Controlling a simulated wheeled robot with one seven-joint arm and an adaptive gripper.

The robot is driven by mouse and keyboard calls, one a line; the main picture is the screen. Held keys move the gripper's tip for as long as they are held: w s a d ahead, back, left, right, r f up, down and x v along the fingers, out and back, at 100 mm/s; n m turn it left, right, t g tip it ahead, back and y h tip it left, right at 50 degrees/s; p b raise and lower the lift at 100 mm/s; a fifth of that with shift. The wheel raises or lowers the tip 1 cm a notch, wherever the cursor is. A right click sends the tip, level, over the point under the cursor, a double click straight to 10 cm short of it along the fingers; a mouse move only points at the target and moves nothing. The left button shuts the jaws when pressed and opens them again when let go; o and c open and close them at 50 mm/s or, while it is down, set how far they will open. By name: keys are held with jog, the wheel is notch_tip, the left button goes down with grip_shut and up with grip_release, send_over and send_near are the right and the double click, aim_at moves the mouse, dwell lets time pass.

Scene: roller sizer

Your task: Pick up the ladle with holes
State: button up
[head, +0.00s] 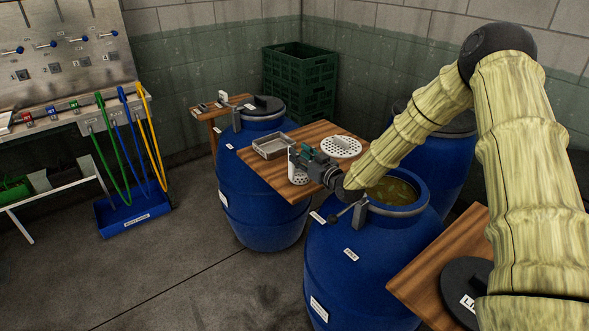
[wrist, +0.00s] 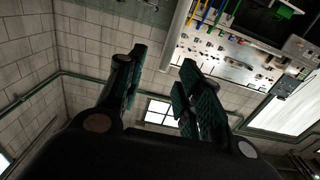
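My gripper (head: 309,158) is in front of the small wooden board (head: 270,181) between the blue barrels. In the wrist view my gripper (wrist: 163,60) has its teal-padded fingers apart, with nothing seen between them. A white upright piece with holes (head: 298,174) shows right beside and partly behind the fingers; it may be the ladle with holes, but the gripper hides part of it. A round white perforated disc (head: 341,147) lies flat on the board to the right of the gripper. I cannot tell whether the fingers touch anything.
A shallow metal tray (head: 272,146) lies on the board. An open blue barrel (head: 355,255) with liquid stands below my arm, with a closed barrel (head: 255,205) left of it. Green crates (head: 300,80) stand behind. A wooden board with a black lid (head: 466,290) is at right.

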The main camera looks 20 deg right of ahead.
jog(key=shift+a+p+x, duration=0.2)
jog(key=shift+p+x, duration=0.9)
jog(key=shift+x, duration=1.5)
jog(key=shift+s, duration=0.1)
grip_shut()
